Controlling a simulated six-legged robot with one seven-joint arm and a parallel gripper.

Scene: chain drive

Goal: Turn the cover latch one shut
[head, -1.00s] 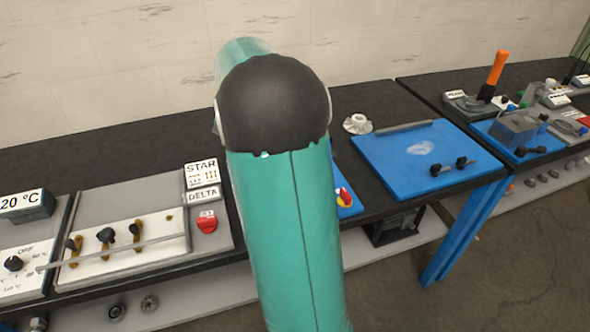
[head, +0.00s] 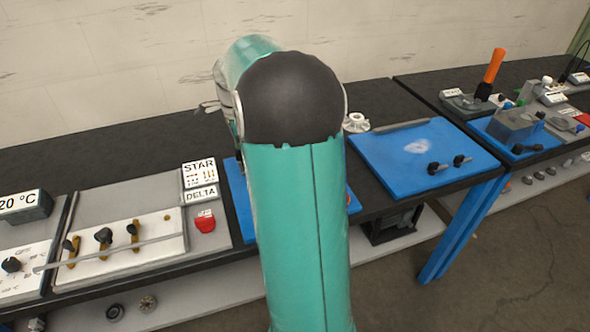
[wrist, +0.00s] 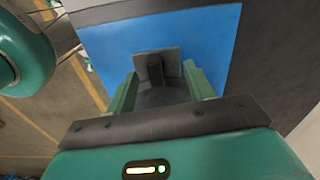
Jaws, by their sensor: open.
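My gripper (wrist: 160,75) is open in the wrist view, its two green fingers on either side of a dark upright block (wrist: 154,70) backed by a grey plate (wrist: 172,60). This stands against a blue board (wrist: 205,40). I cannot tell whether the block is cover latch one, or whether the fingers touch it. In the head view my teal arm covers most of this blue board (head: 240,205) and hides the gripper's fingers. Two black knob-like parts (head: 434,168) (head: 459,160) stand on another blue board (head: 395,170) to the right; their role is unclear.
Left of my arm is a grey panel with brass-coloured levers (head: 104,240), a red knob (head: 205,222) and a STAR/DELTA sign (head: 200,175). A white flanged part (head: 356,122) lies behind the right blue board. An orange handle (head: 492,70) stands at the far right.

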